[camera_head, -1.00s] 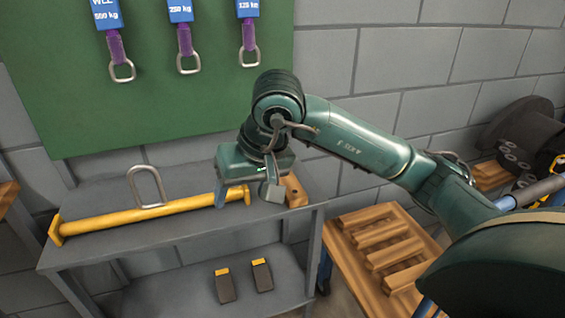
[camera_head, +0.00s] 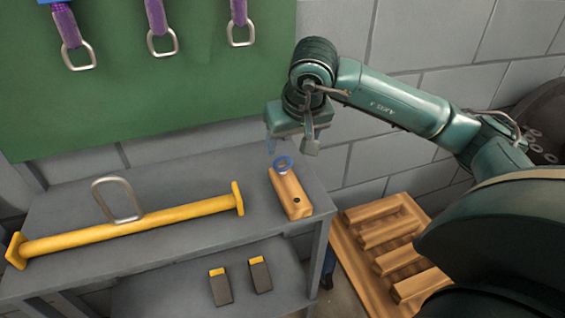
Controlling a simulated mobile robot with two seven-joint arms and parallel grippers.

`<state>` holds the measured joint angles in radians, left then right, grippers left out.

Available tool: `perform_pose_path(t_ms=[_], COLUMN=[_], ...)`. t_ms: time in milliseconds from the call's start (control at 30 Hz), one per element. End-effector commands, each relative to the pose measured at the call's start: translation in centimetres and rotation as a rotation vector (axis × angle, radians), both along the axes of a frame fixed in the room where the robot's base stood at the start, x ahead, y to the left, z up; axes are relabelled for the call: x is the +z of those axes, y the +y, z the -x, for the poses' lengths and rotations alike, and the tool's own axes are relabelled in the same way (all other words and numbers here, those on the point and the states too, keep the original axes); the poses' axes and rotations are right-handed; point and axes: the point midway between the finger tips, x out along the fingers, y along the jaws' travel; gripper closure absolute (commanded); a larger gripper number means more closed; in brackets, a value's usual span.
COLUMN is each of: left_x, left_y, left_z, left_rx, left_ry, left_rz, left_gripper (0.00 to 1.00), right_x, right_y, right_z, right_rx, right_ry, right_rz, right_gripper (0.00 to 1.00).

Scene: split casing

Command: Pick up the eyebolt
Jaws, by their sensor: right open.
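The exact gap in depth is hard to tell. My left gripper is not in view.
A yellow lifting bar (camera_head: 150,221) with a metal loop (camera_head: 118,200) lies left of the block on the grey shelf (camera_head: 215,180). Purple slings with metal links (camera_head: 162,43) hang on the green board (camera_head: 180,95). A wooden pallet (camera_head: 395,245) lies at right.

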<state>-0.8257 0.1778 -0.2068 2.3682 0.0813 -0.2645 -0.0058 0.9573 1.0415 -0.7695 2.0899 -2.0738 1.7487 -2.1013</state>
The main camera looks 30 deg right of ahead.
Motion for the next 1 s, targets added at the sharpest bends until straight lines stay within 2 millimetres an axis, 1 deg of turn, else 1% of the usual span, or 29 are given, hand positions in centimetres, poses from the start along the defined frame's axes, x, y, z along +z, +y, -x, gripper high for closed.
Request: perform_pose_path(t_ms=[33, 100, 200, 367, 467, 600, 700, 800, 1000], left_x=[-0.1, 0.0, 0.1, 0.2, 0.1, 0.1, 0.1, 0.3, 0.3], left_y=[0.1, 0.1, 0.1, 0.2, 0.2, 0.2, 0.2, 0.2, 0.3], left_z=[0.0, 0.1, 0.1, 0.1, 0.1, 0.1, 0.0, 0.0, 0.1], left_rx=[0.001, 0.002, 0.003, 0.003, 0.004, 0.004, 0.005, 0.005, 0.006], left_ry=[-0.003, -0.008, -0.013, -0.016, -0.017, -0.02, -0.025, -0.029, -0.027], left_rz=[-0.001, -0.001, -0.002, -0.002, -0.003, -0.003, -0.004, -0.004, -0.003], left_gripper=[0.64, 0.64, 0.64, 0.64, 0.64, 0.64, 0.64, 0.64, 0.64], right_x=[-1.2, -2.3, -3.3, -4.1, -5.2, -7.2, -8.1, -8.5, -8.5], right_y=[-0.1, -0.2, -0.3, -0.3, -0.3, -0.3, -0.4, -0.5, -0.5], right_z=[-0.3, -0.8, -1.3, -1.7, -2.3, -3.5, -3.9, -4.0, -4.1], right_rx=[0.0, 0.001, 0.0, 0.001, 0.0, 0.0, 0.0, 0.002, 0.002], right_ry=[0.006, 0.004, 0.002, 0.001, 0.004, 0.004, 0.002, 0.0, 0.0], right_rz=[-0.001, 0.0, 0.0, -0.001, -0.002, -0.002, -0.001, 0.001, 0.001], right_gripper=[0.35, 0.35, 0.35, 0.35, 0.35, 0.35, 0.35, 0.35, 0.35])
